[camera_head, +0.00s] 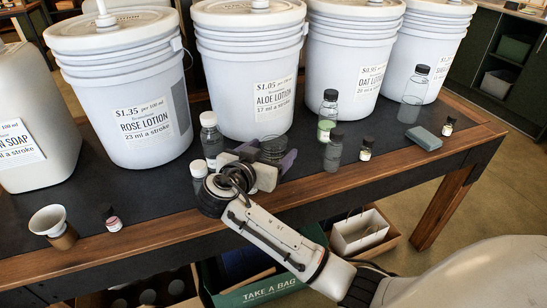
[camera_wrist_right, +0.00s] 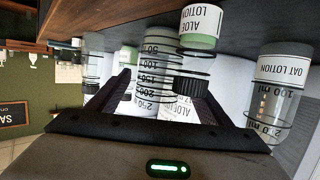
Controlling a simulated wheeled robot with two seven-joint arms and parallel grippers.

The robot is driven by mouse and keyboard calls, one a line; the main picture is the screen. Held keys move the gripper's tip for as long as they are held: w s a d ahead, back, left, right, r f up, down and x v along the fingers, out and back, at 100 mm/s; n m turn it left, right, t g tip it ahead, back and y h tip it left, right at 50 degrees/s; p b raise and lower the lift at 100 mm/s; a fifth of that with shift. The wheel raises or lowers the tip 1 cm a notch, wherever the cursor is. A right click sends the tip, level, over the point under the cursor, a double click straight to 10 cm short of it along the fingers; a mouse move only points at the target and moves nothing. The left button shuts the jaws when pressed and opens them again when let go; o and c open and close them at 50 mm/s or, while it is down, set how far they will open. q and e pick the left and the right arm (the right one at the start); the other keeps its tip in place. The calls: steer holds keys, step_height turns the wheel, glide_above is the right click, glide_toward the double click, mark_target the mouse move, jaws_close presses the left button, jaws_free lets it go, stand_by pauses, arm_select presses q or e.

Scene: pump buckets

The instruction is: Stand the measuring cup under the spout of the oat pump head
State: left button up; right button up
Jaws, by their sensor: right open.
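The measuring cup (camera_head: 273,147) is clear with dark graduation rings and stands on the dark table top in front of the aloe bucket. In the right wrist view the cup (camera_wrist_right: 160,62) shows its ml marks between my right gripper's fingers. My right gripper (camera_head: 262,160) is open, with one finger on each side of the cup; I cannot tell whether either touches it. The oat lotion bucket (camera_head: 352,60) stands behind and to the right. Only the base of its pump head (camera_head: 376,3) shows at the top edge; its spout is out of view. My left gripper is not in view.
The rose bucket (camera_head: 125,95) and aloe bucket (camera_head: 248,75) stand left of the oat bucket. Several small bottles crowd the cup, including a white-capped bottle (camera_head: 210,138), a green bottle (camera_head: 327,115) and a dark-capped bottle (camera_head: 333,152). A grey-green block (camera_head: 423,138) lies at right.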

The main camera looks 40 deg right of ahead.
mark_target(278, 143)
steer(key=x, duration=0.5)
steer(key=shift+d+r, duration=0.2)
steer(key=shift+r, duration=0.05)
steer(key=c, duration=1.3)
